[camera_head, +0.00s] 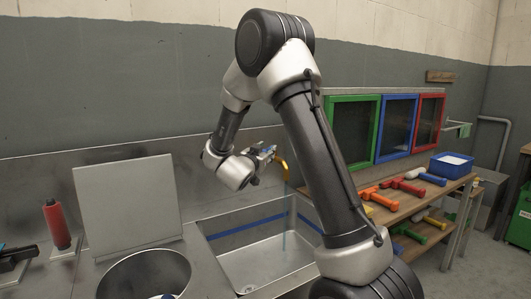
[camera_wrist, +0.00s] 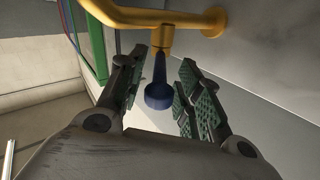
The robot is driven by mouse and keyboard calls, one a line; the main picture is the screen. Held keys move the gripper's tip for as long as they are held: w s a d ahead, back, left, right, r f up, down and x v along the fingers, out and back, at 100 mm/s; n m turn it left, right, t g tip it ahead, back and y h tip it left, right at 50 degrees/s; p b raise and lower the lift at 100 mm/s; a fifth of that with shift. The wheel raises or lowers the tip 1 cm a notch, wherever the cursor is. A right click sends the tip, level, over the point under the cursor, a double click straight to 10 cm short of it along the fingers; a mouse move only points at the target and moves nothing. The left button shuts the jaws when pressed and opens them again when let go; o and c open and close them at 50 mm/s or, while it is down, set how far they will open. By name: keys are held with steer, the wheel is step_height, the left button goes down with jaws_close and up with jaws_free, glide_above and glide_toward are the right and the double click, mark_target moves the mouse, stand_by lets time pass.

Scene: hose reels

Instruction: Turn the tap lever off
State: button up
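The yellow tap (camera_wrist: 150,20) crosses the top of the wrist view and joins the grey wall. Its dark blue lever (camera_wrist: 159,88) sticks out towards the camera and ends in a round knob. My gripper (camera_wrist: 160,74) is open, with one finger on each side of the lever and a visible gap to both. In the head view my gripper (camera_head: 265,155) is at the tap's curved yellow spout (camera_head: 281,164), and the lever cannot be made out there. A thin bluish stream of water (camera_head: 284,215) falls from the spout into the metal sink (camera_head: 262,264).
A round basin (camera_head: 145,275), an upright grey panel (camera_head: 127,204) and a red bottle (camera_head: 56,224) are on the left. Green, blue and red frames (camera_head: 398,128) hang above a wooden shelf with coloured tools and a blue bin (camera_head: 451,165) on the right.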

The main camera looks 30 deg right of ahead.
steer(key=shift+w+d, duration=0.15)
steer(key=shift+d, duration=0.05)
jaws_close()
steer(key=shift+w, duration=0.1)
